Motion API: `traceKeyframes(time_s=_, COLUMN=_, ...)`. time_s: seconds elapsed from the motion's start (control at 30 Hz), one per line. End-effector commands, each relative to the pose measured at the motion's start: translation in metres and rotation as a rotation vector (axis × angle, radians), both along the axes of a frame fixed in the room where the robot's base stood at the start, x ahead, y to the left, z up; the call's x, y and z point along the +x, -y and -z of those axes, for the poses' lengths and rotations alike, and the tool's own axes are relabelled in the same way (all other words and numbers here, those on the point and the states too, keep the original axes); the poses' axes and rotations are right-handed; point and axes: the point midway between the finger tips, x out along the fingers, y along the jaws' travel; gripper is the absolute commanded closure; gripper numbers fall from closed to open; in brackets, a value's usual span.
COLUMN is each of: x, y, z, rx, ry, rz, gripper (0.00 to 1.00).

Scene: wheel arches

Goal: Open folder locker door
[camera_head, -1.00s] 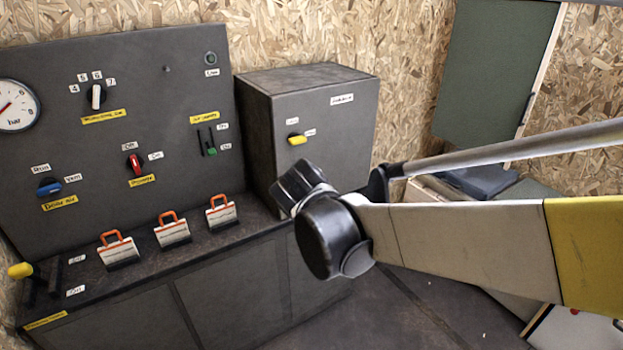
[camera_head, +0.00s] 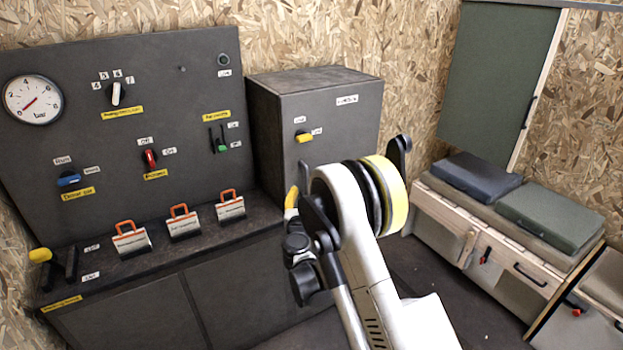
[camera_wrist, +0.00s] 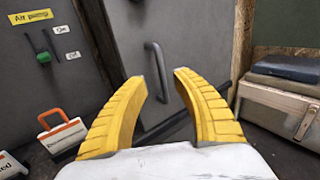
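The folder locker (camera_head: 275,140) is a dark grey box standing right of the control panel. Its door (camera_head: 350,125) looks shut and carries a yellow knob (camera_head: 303,136) and white labels. In the wrist view a grey bar handle (camera_wrist: 157,72) stands upright on the grey door. My gripper (camera_wrist: 158,82) is open and empty, its two yellow fingers spread to either side of the handle's lower part. I cannot tell whether they are level with it or short of it.
The panel (camera_head: 200,100) with gauge and switches stands at the left. A bench (camera_head: 450,225) with cushions lies at the right. Open floor (camera_head: 430,265) lies between.

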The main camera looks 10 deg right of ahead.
Motion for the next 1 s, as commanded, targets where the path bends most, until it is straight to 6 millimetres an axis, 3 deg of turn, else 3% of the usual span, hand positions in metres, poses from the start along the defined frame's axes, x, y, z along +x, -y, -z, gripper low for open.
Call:
traceKeyframes(time_s=0.4, x=0.075, y=0.023, z=0.002, rx=0.005, ry=0.0, rz=0.002, gripper=0.66)
traceKeyframes(time_s=0.6, x=0.091, y=0.026, z=0.0, rx=0.006, ry=0.001, rz=0.001, gripper=0.66)
traceKeyframes(time_s=0.87, x=0.092, y=0.027, z=-0.001, rx=0.007, ry=0.001, rz=0.001, gripper=0.66)
traceKeyframes(time_s=0.9, x=0.092, y=0.027, z=-0.001, rx=0.007, ry=0.001, rz=0.001, gripper=0.7)
traceKeyframes(time_s=1.0, x=0.092, y=0.027, z=-0.001, rx=0.007, ry=0.001, rz=0.001, gripper=1.0)
